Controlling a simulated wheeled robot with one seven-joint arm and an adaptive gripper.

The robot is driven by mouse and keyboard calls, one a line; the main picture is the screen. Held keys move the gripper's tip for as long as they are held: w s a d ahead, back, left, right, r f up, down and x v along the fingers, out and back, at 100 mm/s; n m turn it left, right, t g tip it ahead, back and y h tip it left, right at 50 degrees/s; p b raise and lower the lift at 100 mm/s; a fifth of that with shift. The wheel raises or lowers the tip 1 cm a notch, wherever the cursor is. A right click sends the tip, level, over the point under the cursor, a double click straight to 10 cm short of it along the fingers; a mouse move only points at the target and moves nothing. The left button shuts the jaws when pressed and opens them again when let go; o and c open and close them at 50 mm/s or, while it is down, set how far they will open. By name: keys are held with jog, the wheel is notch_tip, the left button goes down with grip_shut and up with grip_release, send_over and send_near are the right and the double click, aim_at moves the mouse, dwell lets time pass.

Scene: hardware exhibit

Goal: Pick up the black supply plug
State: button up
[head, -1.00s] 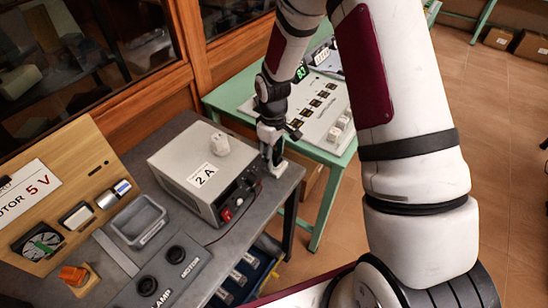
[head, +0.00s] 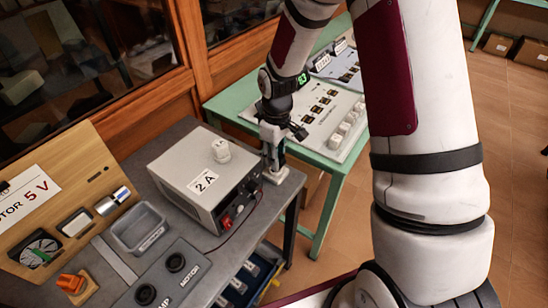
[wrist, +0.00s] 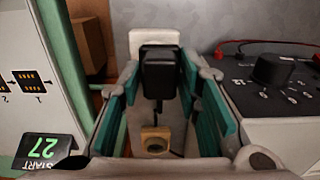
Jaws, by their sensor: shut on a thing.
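In the wrist view, the black supply plug (wrist: 160,75) sits between the teal-padded fingers of my gripper (wrist: 158,88), which is shut on it. A dark cord or prong hangs below the plug. In the head view, my gripper (head: 273,160) is at the right end of the grey bench, beside the grey power box (head: 190,168) marked 2 A. The fingers hide the plug there. A white block (head: 277,175) shows just below the fingers, and I cannot tell whether it touches the plug.
A white plug-like piece (head: 220,150) stands on the power box. A green table (head: 330,163) with a switch panel (head: 325,110) is behind and right of my gripper. A grey tray (head: 137,230), an orange piece (head: 72,283) and a wooden display board (head: 75,165) are at left.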

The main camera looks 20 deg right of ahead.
jog(key=s+d+r, duration=0.1)
jog(key=s, duration=1.3)
jog(key=shift+s+d+r, duration=0.2)
jog(key=shift+s+d, duration=0.05)
